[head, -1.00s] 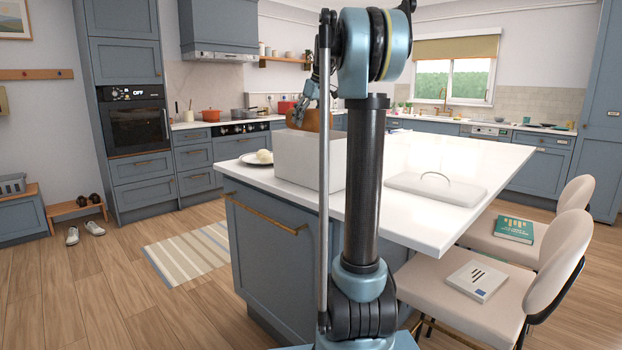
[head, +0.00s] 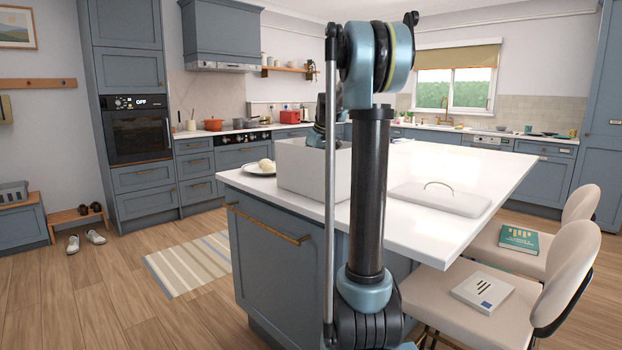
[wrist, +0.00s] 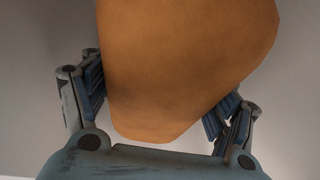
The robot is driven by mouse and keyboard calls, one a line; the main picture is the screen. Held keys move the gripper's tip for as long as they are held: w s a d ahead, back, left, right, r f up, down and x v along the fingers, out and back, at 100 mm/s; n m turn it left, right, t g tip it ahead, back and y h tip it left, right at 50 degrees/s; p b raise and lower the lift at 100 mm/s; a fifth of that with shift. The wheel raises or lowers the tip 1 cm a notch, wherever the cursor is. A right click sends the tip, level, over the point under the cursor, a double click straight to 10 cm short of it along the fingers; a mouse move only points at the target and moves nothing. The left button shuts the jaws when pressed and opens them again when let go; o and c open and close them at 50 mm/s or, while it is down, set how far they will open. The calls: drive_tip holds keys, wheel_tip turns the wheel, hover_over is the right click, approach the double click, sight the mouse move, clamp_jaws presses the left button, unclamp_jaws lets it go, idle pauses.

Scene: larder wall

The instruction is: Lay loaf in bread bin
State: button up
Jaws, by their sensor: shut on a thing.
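The loaf (wrist: 185,60) is brown and fills much of the wrist view. My gripper (wrist: 160,105) has its two fingers on either side of the loaf and is shut on it. In the head view the bread bin (head: 305,170) is a pale grey open box on the white island top, partly hidden behind my arm. My gripper (head: 317,138) reaches down into the bin's open top, so the loaf is hidden there behind the bin's wall. Whether the loaf touches the bin's floor cannot be seen. A flat pale lid with a handle (head: 440,198) lies on the island to the right.
A plate (head: 255,168) with a pale round item stands left of the bin. The white island top (head: 400,235) is clear between the bin and lid. Cream chairs (head: 530,250) with books stand at the right.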

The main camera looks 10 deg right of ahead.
drive_tip(key=shift+f, duration=2.05)
drive_tip(key=o, duration=1.4)
drive_tip(key=shift+r, duration=0.1)
drive_tip(key=v, duration=1.2)
